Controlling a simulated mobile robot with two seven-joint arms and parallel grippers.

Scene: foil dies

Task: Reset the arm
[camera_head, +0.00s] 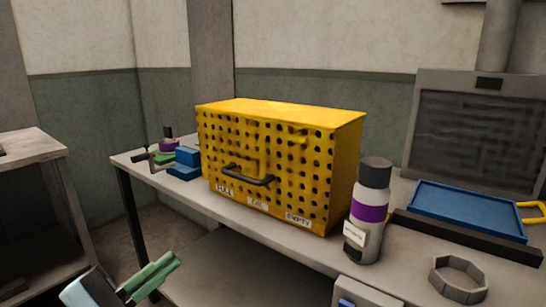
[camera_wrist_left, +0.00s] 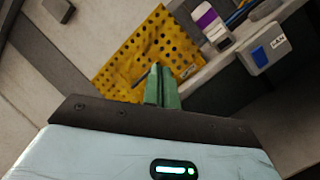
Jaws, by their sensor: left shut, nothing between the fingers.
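My left gripper (camera_head: 152,275) shows at the bottom left of the head view, in front of and below the workbench's front edge. Its green fingers are shut with nothing between them. In the left wrist view the fingers (camera_wrist_left: 161,87) lie together, with the yellow perforated box (camera_wrist_left: 150,50) beyond them. In the head view this yellow box (camera_head: 270,160) stands on the bench with its dark handle (camera_head: 247,177) facing front. The gripper is apart from the box. My right gripper is in neither view.
A grey bottle with a purple band (camera_head: 369,212) stands right of the box on the bench (camera_head: 290,243). Farther right are a blue tray (camera_head: 468,210) and a grey ring-shaped dish (camera_head: 458,280). Blue blocks (camera_head: 186,163) and a small clamp sit left. Another table (camera_head: 30,150) stands far left.

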